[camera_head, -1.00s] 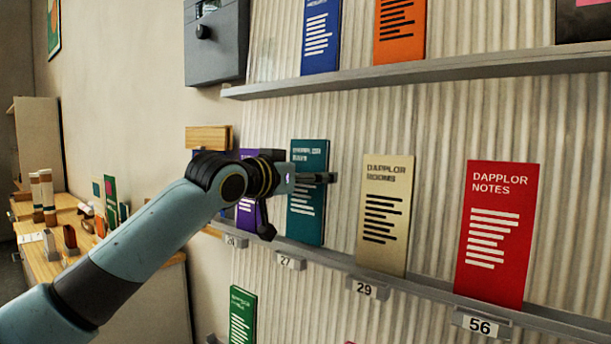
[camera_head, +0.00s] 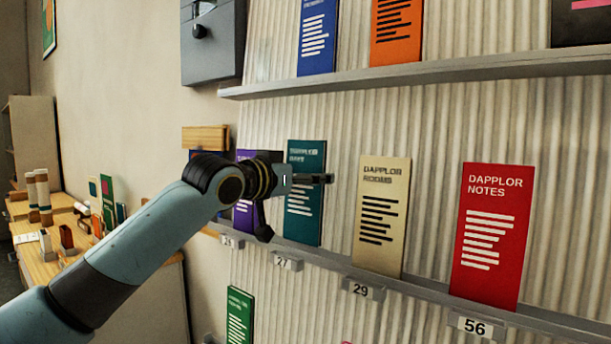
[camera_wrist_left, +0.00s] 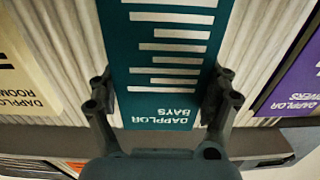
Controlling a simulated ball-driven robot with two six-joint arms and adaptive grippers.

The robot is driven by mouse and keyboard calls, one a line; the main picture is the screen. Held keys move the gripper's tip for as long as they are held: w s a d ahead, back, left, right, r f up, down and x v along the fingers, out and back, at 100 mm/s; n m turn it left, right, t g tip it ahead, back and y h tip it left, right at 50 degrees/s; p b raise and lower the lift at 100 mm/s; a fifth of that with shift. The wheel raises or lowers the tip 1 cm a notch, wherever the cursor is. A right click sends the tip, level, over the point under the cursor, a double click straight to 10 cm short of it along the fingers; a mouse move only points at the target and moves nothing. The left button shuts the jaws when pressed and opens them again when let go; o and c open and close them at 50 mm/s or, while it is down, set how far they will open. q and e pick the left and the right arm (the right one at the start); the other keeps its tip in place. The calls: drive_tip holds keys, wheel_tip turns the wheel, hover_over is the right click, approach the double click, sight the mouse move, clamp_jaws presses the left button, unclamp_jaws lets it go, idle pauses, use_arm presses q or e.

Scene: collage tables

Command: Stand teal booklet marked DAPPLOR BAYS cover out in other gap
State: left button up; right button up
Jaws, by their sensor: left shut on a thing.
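The teal booklet marked DAPPLOR BAYS (camera_head: 305,222) stands upright, cover out, on the middle ledge (camera_head: 405,282) above tag 27. It fills the middle of the left wrist view (camera_wrist_left: 168,60), where its title appears upside down. My left gripper (camera_head: 314,179) reaches in from the left at the booklet's upper half. In the left wrist view its two fingers (camera_wrist_left: 162,84) are shut on the booklet's side edges. The gripper covers part of the cover in the head view. My right gripper is not in view.
A purple booklet (camera_head: 245,213) stands left of the teal one, partly behind my wrist. A cream DAPPLOR ROOMS booklet (camera_head: 382,215) and a red DAPPLOR NOTES booklet (camera_head: 492,235) stand to the right. An upper ledge (camera_head: 430,73) runs above. A green booklet (camera_head: 240,315) is below.

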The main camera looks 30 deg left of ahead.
use_arm(q)
drive_tip(key=shift+f, duration=0.15)
drive_tip(key=shift+f, duration=0.6)
idle(0.4)
drive_tip(key=shift+f, duration=0.3)
drive_tip(key=o, duration=1.1)
drive_tip(key=shift+o, duration=0.2)
drive_tip(key=shift+s, duration=0.1)
drive_tip(key=s+r, duration=0.1)
drive_tip(key=s, duration=1.1)
drive_tip(key=shift+a, duration=0.3)
